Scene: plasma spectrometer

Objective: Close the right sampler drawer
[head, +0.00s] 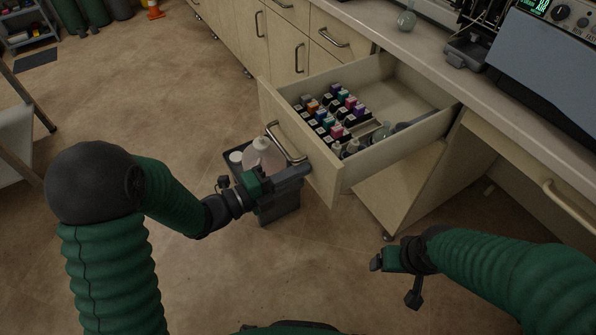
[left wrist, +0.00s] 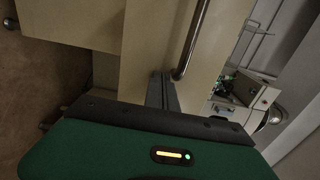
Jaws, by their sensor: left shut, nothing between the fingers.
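The sampler drawer (head: 322,182) is pulled far out of the cabinet in the head view, its pale wooden front facing the lower left. Its metal handle (head: 284,146) is on that front. Several small coloured bottles and boxes lie inside. My left gripper (head: 306,169) is shut and empty, its fingertips at the drawer front beside the handle's lower end. In the left wrist view the closed fingers (left wrist: 163,88) are close to the handle (left wrist: 190,40); whether they touch the front cannot be told. My right gripper (head: 378,263) hangs below the drawer, apart from it; its jaws are unclear.
A dark bin (head: 280,206) with a pale jug (head: 262,155) stands on the floor below my left gripper. The counter (head: 430,50) carries a glass flask (head: 406,20) and instruments. Closed drawers line the cabinet behind. The floor at left is mostly clear.

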